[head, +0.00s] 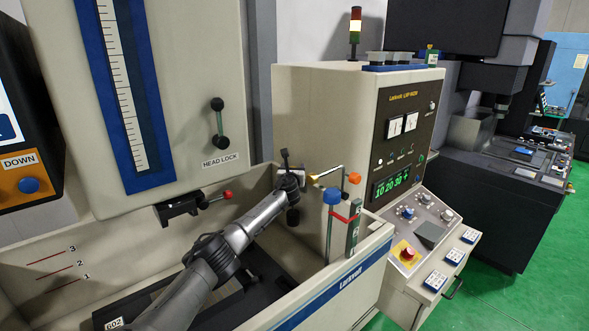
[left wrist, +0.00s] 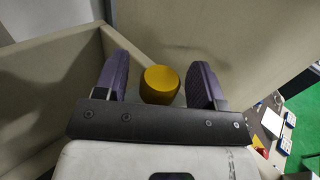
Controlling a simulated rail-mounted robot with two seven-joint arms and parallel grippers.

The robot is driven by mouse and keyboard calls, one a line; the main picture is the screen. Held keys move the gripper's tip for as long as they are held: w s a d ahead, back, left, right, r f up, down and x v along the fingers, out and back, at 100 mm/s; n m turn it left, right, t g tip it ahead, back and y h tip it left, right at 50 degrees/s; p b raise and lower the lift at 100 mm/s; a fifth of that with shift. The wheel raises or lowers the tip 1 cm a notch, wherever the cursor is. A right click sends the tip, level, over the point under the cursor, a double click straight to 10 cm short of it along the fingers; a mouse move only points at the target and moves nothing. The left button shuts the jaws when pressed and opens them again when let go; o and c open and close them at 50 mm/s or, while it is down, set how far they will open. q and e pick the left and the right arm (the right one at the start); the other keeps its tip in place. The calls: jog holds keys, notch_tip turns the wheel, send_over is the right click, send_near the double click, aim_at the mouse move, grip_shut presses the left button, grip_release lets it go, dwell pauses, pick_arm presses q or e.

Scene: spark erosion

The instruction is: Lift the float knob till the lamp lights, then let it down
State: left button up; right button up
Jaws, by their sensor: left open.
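A yellow, rounded knob (left wrist: 160,85), which looks like the float knob, shows in the left wrist view between the two dark purple fingers of my left gripper (left wrist: 158,73). The fingers are open, with a gap on either side of the knob. In the head view my left gripper (head: 303,180) is inside the tank at its far corner, with a small yellow patch (head: 313,178) just right of it. The control panel (head: 408,125) has several small round lights; I cannot tell which is the task's lamp. My right gripper is not in view.
Right of my gripper stand a blue-topped rod (head: 332,197) and an orange knob (head: 354,178), close by. The tank's front wall (head: 340,285) rises in front of them. A head lock lever (head: 219,122) and a red-tipped lever (head: 227,194) are to the left.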

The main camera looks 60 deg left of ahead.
pick_arm(q)
jog(key=c, duration=0.7)
jog(key=shift+r+p, duration=0.7)
jog(key=shift+p, duration=0.05)
jog(key=shift+r+p, duration=0.6)
jog(key=shift+p, duration=0.05)
dwell(0.8)
